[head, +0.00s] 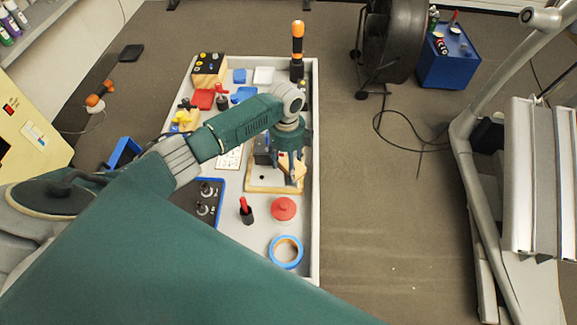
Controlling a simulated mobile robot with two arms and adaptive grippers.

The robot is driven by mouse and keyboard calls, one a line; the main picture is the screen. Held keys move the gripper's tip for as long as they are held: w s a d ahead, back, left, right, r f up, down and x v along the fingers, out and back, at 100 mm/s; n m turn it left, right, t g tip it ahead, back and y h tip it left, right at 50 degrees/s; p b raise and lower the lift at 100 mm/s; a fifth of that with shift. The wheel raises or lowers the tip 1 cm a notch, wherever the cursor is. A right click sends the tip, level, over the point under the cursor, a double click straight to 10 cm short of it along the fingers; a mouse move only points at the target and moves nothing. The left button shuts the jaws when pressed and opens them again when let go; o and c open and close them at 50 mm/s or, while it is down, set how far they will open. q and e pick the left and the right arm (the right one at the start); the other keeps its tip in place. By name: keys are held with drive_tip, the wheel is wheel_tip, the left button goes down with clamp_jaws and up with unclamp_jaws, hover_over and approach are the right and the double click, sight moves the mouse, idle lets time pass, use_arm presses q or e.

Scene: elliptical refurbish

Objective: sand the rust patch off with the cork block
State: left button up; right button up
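My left arm comes in from the lower left and reaches over a grey-rimmed worktable (314,225). My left gripper (286,170) points down over a wood-framed board (262,188) near the table's middle. A small tan piece (298,172), possibly the cork block, shows at the gripper's fingers. I cannot tell whether the fingers are closed on it or only beside it. A dark grey item (262,153) stands by the gripper, partly hidden. I cannot make out the rust patch; the wrist and fingers cover part of the board. My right gripper is not in view.
A red round lid (283,208), a blue tape ring (286,251) and a red-topped black tool (246,210) lie on the near side. An orange-handled tool (297,50) stands at the far edge.

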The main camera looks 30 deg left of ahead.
use_arm(q)
drive_tip(key=shift+r, duration=0.1)
drive_tip(key=shift+r, duration=1.45)
drive_tip(key=shift+d, duration=0.1)
drive_tip(key=shift+w+d+r+n+b, duration=0.2)
drive_tip(key=shift+r+n+b, duration=0.05)
drive_tip(key=shift+n+b, duration=0.05)
drive_tip(key=s+d+r+n+b, duration=0.3)
drive_tip(key=d+r+n+b, duration=0.45)
drive_tip(key=n, duration=0.25)
drive_tip(key=s+d+r+n+b, duration=0.1)
drive_tip(key=s+r+n+b, duration=0.1)
drive_tip(key=s+n+b, duration=0.4)
drive_tip(key=s+n, duration=0.5)
drive_tip(key=s, duration=0.4)
drive_tip(key=shift+s+t, duration=0.15)
drive_tip(key=shift+t, duration=0.15)
